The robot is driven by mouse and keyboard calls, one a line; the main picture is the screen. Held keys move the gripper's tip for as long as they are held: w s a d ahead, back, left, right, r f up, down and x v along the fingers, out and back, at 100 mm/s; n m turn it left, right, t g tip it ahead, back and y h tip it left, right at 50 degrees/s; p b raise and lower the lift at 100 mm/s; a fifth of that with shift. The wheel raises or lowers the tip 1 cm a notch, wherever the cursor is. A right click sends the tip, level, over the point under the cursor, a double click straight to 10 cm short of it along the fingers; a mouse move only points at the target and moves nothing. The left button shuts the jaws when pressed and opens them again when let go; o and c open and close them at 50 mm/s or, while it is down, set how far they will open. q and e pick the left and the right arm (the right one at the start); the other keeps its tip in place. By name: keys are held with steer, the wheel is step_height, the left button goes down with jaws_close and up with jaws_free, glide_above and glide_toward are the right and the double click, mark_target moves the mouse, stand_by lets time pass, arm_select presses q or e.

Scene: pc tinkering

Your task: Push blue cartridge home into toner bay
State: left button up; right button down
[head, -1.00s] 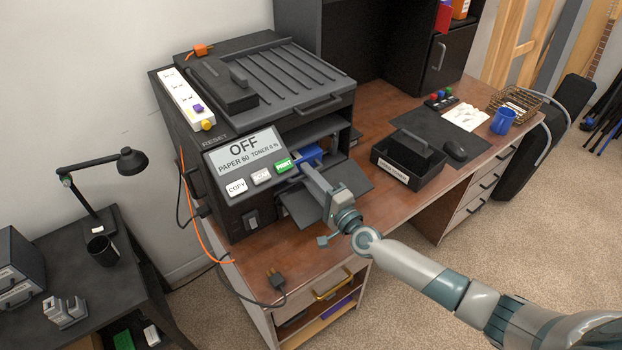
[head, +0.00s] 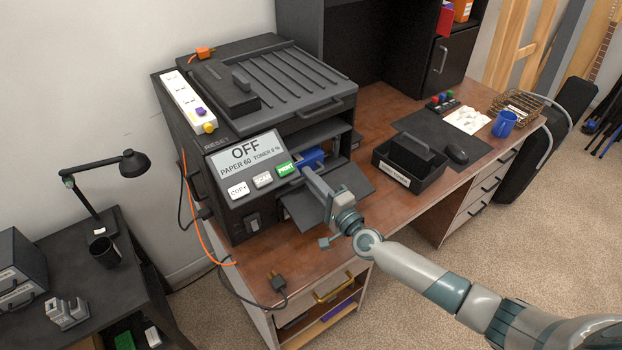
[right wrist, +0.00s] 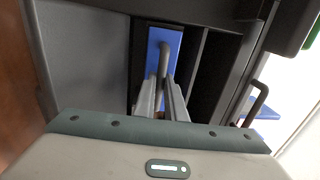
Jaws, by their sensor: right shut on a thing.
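The blue cartridge (head: 311,157) sits in the open front bay of the black printer (head: 220,140). In the right wrist view the cartridge (right wrist: 164,45) stands upright in a narrow slot, with a dark handle on its face. My right gripper (right wrist: 165,85) is shut on that handle. In the head view the right gripper (head: 308,172) reaches into the bay over the lowered door (head: 352,181). How deep the cartridge sits cannot be told exactly. The printer display (head: 246,153) reads OFF, PAPER 60, TONER 0 %. My left gripper is not in view.
A black caddy (head: 424,178) stands on the wooden desk right of the printer. An unplugged cord (head: 278,283) lies at the desk's front. A white power strip (head: 187,100) rests on the printer.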

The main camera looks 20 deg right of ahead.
mark_target(302, 166)
steer(key=shift+r+p, duration=0.45)
steer(key=shift+r, duration=0.1)
steer(key=shift+b+x, duration=0.5)
steer(key=shift+x, duration=1.7)
stand_by(0.6)
steer(key=c, duration=1.7)
jaws_free()
steer(key=shift+w+f, duration=0.1)
steer(key=shift+f, duration=0.1)
steer(key=shift+c, duration=0.2)
steer(key=shift+f, duration=0.15)
steer(key=shift+c, duration=0.5)
steer(key=shift+v, duration=1.2)
steer(key=shift+p+v, duration=0.55)
steer(key=shift+v, duration=2.3)
